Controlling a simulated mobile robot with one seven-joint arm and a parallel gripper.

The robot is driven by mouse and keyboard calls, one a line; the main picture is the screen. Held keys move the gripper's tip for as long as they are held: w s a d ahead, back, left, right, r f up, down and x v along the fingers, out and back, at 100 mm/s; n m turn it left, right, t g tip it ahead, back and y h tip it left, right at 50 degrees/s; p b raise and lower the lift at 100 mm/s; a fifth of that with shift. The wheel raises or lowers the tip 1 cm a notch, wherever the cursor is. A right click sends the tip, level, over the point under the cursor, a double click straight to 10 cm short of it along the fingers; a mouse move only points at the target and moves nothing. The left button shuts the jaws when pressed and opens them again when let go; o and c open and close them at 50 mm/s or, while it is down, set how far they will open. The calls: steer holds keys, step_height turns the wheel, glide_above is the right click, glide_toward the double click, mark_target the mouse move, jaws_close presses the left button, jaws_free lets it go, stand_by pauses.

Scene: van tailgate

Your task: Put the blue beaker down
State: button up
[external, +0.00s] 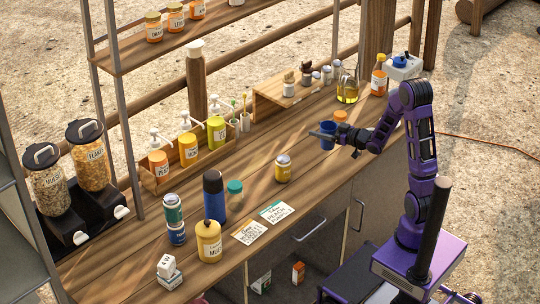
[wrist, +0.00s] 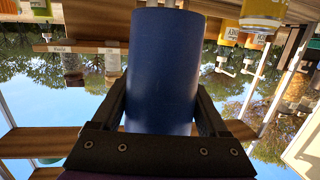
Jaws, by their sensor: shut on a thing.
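The blue beaker (external: 328,136) is at the end of my arm in the external view, over the back right part of the wooden counter. In the wrist view the blue beaker (wrist: 163,70) fills the middle, between the two dark fingers. My gripper (external: 335,138) is shut on it; the gripper also shows in the wrist view (wrist: 162,108). The wrist view is upside down, with trees and sky behind. I cannot tell whether the beaker's base touches the counter (external: 245,185).
An orange-lidded jar (external: 341,117) stands just behind the beaker. A yellow jar (external: 283,168) stands to its left on the counter. A glass flask of yellow liquid (external: 347,90) and an orange bottle (external: 379,75) stand further back. Counter between beaker and yellow jar is clear.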

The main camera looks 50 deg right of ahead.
steer(key=f+b, duration=0.1)
steer(key=f, duration=0.4)
steer(key=f+b, duration=0.1)
steer(key=f, duration=0.4)
steer(key=shift+s+d, duration=0.15)
steer(key=shift+s, duration=0.05)
steer(key=shift+f, duration=0.15)
steer(key=shift+f+b, duration=0.15)
steer(key=shift+b, duration=0.2)
steer(key=o, duration=1.2)
steer(key=shift+o, duration=0.2)
steer(key=shift+r, duration=0.2)
